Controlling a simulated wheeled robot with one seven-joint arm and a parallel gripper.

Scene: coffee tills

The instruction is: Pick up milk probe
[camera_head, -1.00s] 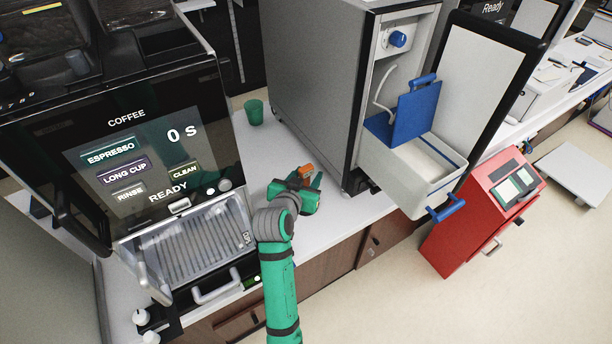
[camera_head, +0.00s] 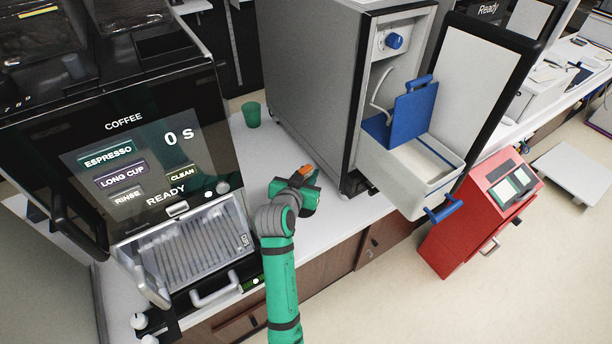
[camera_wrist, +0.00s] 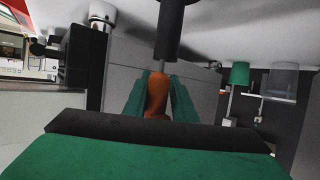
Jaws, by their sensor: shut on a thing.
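The milk probe seems to be the orange-handled thing in my gripper. Its orange part (camera_wrist: 157,95) sits between the two green fingers in the wrist view, with a thin grey rod and a dark cylinder beyond it. In the head view a bit of orange (camera_head: 306,170) shows at the fingertips. My gripper (camera_head: 308,182) is shut on it, above the white counter between the coffee machine and the grey milk unit. The fingers hide part of the orange piece. I cannot tell whether the probe touches the counter.
The coffee machine (camera_head: 150,135) stands left. The grey unit (camera_head: 310,90) stands right, its drawer (camera_head: 425,170) pulled out with a blue lid (camera_head: 412,112) upright and its door open. A green cup (camera_head: 252,114) stands behind. A red box (camera_head: 475,225) is at the right.

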